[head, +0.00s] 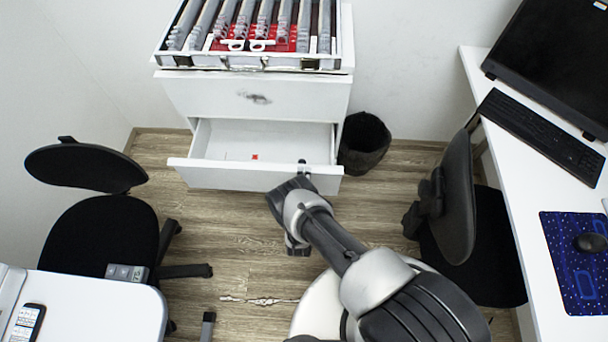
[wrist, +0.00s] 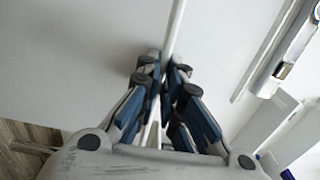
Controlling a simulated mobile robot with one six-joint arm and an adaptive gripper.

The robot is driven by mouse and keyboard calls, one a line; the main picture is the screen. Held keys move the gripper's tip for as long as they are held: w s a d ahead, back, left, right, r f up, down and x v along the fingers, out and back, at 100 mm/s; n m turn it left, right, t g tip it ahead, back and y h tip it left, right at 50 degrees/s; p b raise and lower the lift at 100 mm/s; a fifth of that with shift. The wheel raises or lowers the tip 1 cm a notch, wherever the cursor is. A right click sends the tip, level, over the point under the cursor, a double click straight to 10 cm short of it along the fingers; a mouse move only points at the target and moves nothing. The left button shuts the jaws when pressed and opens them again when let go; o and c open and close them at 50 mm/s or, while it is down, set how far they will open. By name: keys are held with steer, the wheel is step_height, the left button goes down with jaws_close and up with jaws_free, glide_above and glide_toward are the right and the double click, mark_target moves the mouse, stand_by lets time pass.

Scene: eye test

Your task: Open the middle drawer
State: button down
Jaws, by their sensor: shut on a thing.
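A white drawer cabinet (head: 335,100) stands against the back wall. Its lower visible drawer (head: 262,133) is pulled out, with a small red thing (head: 254,157) inside. The drawer above it (head: 215,97) is closed and has a dark handle mark (head: 255,98). I cannot tell whether another drawer lies beneath the open one. My gripper (head: 303,168) is at the right part of the open drawer's front panel (head: 225,177). In the wrist view my gripper (wrist: 164,75) is shut on the panel's thin white upper edge (wrist: 177,25), one finger on each side.
A tray of grey tools (head: 345,45) sits atop the cabinet. A black bin (head: 364,142) stands right of it. Black chairs stand left (head: 100,225) and right (head: 462,200). A white desk (head: 535,235) is at right.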

steer(key=shift+w, duration=0.1)
steer(key=c, duration=2)
jaws_free()
steer(key=s, duration=0.7)
steer(key=shift+s+a, duration=0.15)
steer(key=shift+s, duration=0.15)
